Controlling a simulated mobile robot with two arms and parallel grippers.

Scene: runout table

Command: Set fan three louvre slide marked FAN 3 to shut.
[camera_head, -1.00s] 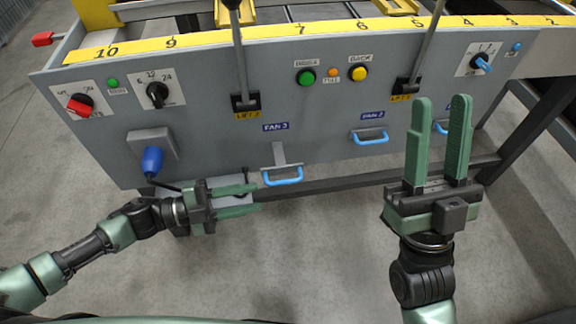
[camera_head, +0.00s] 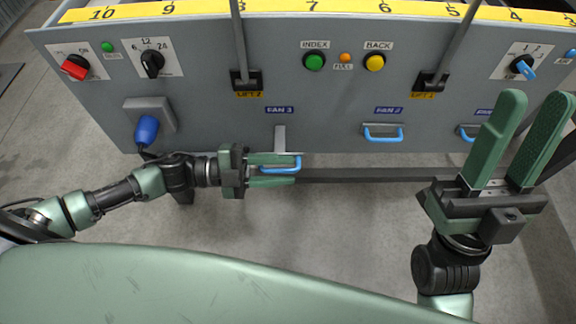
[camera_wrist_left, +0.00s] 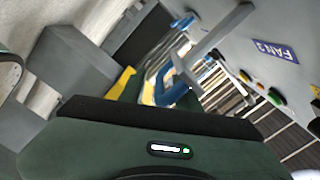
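The FAN 3 slide is a grey metal strip (camera_head: 280,138) under the blue FAN 3 label (camera_head: 279,110) on the grey panel, with a blue handle (camera_head: 296,167) at its lower end. Its handle hangs lower than the FAN 2 handle. My left gripper (camera_head: 293,168) is open, with one finger above and one below the blue handle; contact cannot be told. In the left wrist view the blue handle (camera_wrist_left: 178,92), grey strip (camera_wrist_left: 222,32) and FAN 3 label (camera_wrist_left: 276,50) show. My right gripper (camera_head: 545,118) is open and empty at the right.
The FAN 2 handle (camera_head: 383,138) is to the right. A blue plug (camera_head: 146,130) with a cable sits left of the slide. Two black levers (camera_head: 246,78) (camera_head: 430,82), a green button (camera_head: 314,62) and a yellow button (camera_head: 375,62) are above.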

